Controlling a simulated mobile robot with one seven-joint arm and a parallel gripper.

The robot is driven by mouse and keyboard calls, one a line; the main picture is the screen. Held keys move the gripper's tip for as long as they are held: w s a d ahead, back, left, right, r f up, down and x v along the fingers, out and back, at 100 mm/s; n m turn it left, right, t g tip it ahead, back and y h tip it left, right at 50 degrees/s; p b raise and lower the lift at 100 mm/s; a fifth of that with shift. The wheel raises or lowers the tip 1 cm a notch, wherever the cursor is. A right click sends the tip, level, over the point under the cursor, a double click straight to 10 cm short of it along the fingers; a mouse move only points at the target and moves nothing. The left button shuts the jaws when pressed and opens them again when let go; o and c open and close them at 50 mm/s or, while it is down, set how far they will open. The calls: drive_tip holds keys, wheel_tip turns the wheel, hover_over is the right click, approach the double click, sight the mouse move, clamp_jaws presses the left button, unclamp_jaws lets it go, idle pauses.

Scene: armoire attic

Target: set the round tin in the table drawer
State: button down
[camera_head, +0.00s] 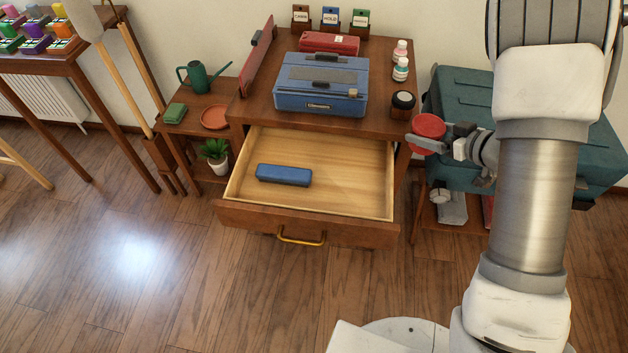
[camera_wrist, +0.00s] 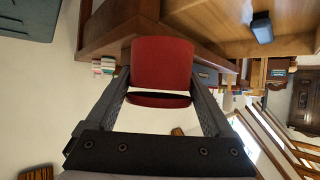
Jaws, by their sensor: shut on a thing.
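The round tin (camera_head: 429,124) is red. My gripper (camera_head: 424,141) is shut on it and holds it up, just right of the table's right edge. In the wrist view the tin (camera_wrist: 162,62) sits between the two fingers. The table drawer (camera_head: 350,195) is pulled well out, with a pale wood inside and a brass handle (camera_head: 301,238) on its front. A blue oblong case (camera_head: 284,175) lies in its left half; the right half is bare. The tin is to the right of the drawer, outside it.
The table top (camera_head: 258,110) bears a blue metal box (camera_head: 320,84), a red case (camera_head: 329,42), small bottles (camera_head: 400,69) and a dark jar (camera_head: 402,104) near its right edge. A teal chest (camera_head: 460,100) stands close right. A potted plant (camera_head: 215,152) is left of the drawer.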

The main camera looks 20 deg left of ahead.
drive_tip(key=s+a+f+n+g+y, duration=0.1)
drive_tip(key=s+a+f+n+g, duration=0.15)
drive_tip(key=s, duration=0.25)
drive_tip(key=s+a+f+n+g+y, duration=0.1)
drive_tip(key=s+a+n+g, duration=0.15)
drive_tip(key=s, duration=0.35)
drive_tip(key=b, duration=0.3)
hover_over(344, 195)
wheel_tip(344, 195, down, 7)
drive_tip(key=shift+f, duration=0.1)
wheel_tip(344, 195, down, 4)
drive_tip(key=shift+a+b, duration=0.1)
drive_tip(key=shift+b, duration=0.6)
unclamp_jaws()
drive_tip(key=p+v, duration=0.3)
drive_tip(key=v, duration=0.9)
